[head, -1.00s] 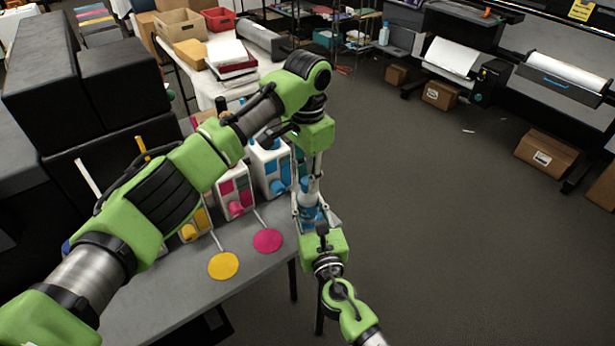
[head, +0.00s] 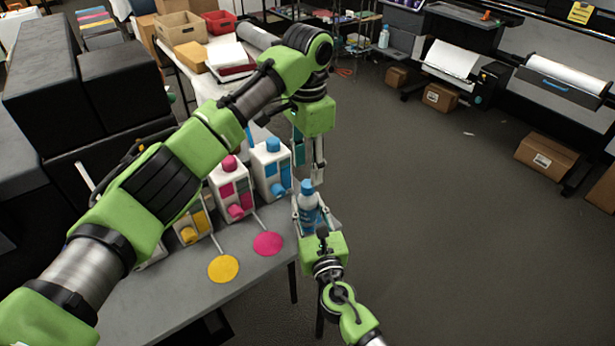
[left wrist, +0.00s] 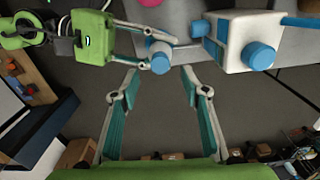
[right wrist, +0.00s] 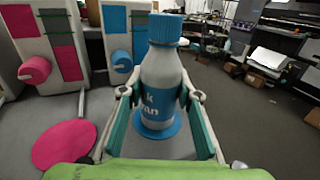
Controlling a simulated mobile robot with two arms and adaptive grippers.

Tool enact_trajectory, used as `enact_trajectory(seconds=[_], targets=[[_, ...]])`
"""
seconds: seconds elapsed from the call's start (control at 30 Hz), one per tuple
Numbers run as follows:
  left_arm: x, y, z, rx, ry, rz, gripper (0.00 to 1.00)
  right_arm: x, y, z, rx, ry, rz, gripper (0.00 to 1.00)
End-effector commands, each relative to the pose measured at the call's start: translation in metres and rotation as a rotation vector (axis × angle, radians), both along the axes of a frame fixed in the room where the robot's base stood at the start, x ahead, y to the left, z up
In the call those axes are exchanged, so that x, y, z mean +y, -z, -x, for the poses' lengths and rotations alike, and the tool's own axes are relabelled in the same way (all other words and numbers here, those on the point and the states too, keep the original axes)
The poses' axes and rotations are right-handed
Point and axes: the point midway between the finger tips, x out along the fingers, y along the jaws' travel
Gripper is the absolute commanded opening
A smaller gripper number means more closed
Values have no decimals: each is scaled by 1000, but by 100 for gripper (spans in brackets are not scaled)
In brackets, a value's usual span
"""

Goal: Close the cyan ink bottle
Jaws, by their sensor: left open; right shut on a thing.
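The cyan ink bottle (head: 308,208) stands upright near the table's right end, white with a cyan label. Its blue cap (right wrist: 168,29) sits on top in the right wrist view; I cannot tell how tight it is. My right gripper (right wrist: 160,97) is shut around the bottle's body. My left gripper (head: 309,168) is open and empty, pointing down above the bottle. In the left wrist view the cap (left wrist: 160,62) shows from above, near and beyond the left fingertips, apart from them. A cyan disc (right wrist: 157,128) lies at the bottle's base.
A white tank with cyan parts (head: 271,165) stands left of the bottle, with a magenta one (head: 231,188) beside it. A magenta disc (head: 268,243) and a yellow disc (head: 223,268) lie on the grey table (head: 180,300). Open floor lies to the right.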

Motion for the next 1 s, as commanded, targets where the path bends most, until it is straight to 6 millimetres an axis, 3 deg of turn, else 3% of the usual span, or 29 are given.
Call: enact_trajectory(seconds=[0.1, 0.3, 0.73, 0.77, 0.8, 0.83, 1.0], targets=[[-1, -28, -1, -3, 0, 2, 42, 0, 1, 0, 1, 0, 0, 0], [0, -59, 0, -1, 1, 0, 42, 0, 1, 0, 1, 0, 0, 0], [0, -70, 0, 0, 1, 0, 42, 0, 1, 0, 1, 0, 0, 0], [0, -70, 0, 0, 1, 0, 42, 0, 1, 0, 1, 0, 0, 36], [0, -70, 0, 0, 1, 0, 42, 0, 1, 0, 1, 0, 0, 46], [0, -70, 0, 0, 1, 0, 42, 0, 1, 0, 1, 0, 0, 50], [0, -70, 0, 0, 1, 0, 42, 0, 0, 0, 1, 0, 0, 50]])
